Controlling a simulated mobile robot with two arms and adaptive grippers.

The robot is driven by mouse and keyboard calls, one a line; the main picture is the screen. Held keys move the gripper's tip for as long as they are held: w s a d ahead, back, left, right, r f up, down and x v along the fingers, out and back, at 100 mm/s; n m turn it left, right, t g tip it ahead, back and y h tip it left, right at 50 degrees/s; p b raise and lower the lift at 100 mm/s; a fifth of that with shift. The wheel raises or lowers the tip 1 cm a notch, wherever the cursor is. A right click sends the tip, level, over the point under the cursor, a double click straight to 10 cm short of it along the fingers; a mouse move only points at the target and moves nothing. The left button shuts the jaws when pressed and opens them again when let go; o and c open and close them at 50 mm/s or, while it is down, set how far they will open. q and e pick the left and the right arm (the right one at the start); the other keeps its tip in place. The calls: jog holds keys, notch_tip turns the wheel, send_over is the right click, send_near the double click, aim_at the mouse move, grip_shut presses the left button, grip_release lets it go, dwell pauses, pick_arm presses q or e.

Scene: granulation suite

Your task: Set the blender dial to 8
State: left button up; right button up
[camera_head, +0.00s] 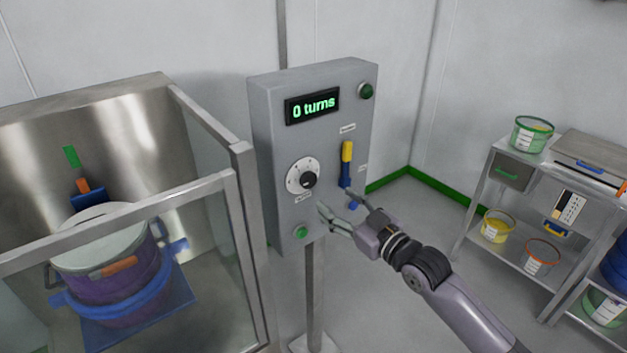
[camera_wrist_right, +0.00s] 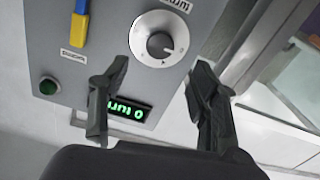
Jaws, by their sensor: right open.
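The blender dial (camera_head: 302,177) is a white disc with a black knob on the grey control box (camera_head: 262,110). The box's display (camera_head: 312,105) reads "0 turns" in green. My right gripper (camera_head: 336,213) is open and empty, below and to the right of the dial in the head view, in front of the box's lower part. In the right wrist view the dial (camera_wrist_right: 159,39) shows beyond and between the open fingers (camera_wrist_right: 150,105), not touched. The dial's numbers are too small to read. My left gripper is not in view.
A yellow and blue lever (camera_head: 347,163) is right of the dial. Green buttons sit at the box's top right (camera_head: 366,91) and bottom left (camera_head: 301,232). A glass-fronted enclosure (camera_head: 243,200) with a purple drum (camera_head: 120,290) stands left. A shelf (camera_head: 480,200) with tubs stands right.

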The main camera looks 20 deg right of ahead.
aim_at(311, 182)
jog(key=p+x, duration=0.1)
jog(key=x, duration=0.8)
jog(key=shift+w+a+p, duration=0.1)
jog(key=shift+w+p, duration=0.1)
jog(key=shift+p, duration=0.1)
jog(key=c, duration=1.1)
jog(key=shift+c, duration=0.2)
